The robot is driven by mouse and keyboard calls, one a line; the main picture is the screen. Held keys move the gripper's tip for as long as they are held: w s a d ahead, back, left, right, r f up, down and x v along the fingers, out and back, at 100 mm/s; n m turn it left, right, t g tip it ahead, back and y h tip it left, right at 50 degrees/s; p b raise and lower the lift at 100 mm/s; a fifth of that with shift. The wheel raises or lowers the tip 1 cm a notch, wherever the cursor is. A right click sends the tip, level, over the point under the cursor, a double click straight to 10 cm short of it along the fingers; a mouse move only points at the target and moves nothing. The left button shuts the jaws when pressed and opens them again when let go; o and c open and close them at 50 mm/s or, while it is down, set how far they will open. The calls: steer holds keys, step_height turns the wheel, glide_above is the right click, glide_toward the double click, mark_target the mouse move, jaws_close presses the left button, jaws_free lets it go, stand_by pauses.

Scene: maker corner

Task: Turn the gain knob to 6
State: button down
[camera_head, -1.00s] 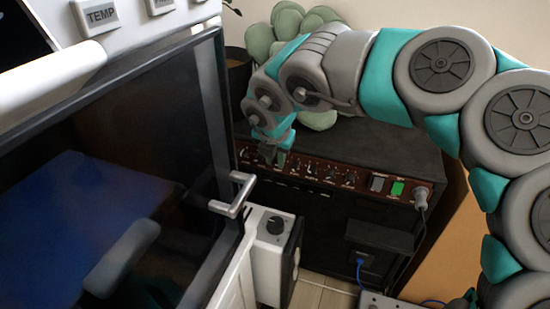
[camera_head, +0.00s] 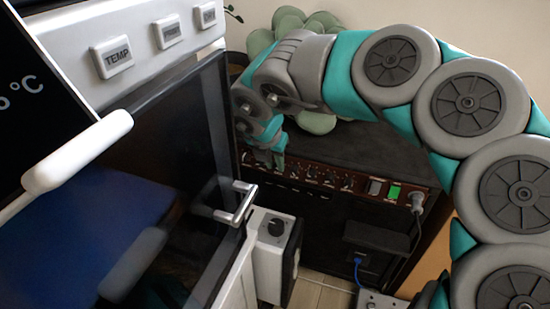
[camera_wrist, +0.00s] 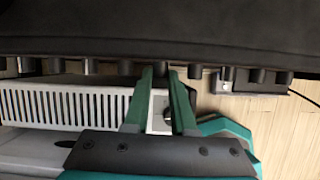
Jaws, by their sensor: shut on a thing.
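A dark amplifier (camera_head: 340,160) stands at the back, with a row of small knobs (camera_head: 328,178) along its reddish-brown front panel. My gripper (camera_head: 272,163) is at the left part of that panel. In the wrist view its two green fingertips (camera_wrist: 160,71) are shut on one dark knob in the row, under the amplifier's black edge (camera_wrist: 160,45). My fingers hide most of that knob, and its label and setting cannot be read, so I cannot confirm from the lettering that it is the gain knob.
A large oven-like machine with a dark glass door (camera_head: 130,190) and protruding handle (camera_head: 238,203) fills the left. A white box with a black knob (camera_head: 276,227) stands below the panel. A lit green switch (camera_head: 394,192) and a plugged cable (camera_head: 418,198) are at the panel's right.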

steer(key=c, duration=0.7)
jaws_free()
steer(key=shift+c, duration=0.2)
steer(key=shift+f+b, duration=0.1)
steer(key=shift+b, duration=0.25)
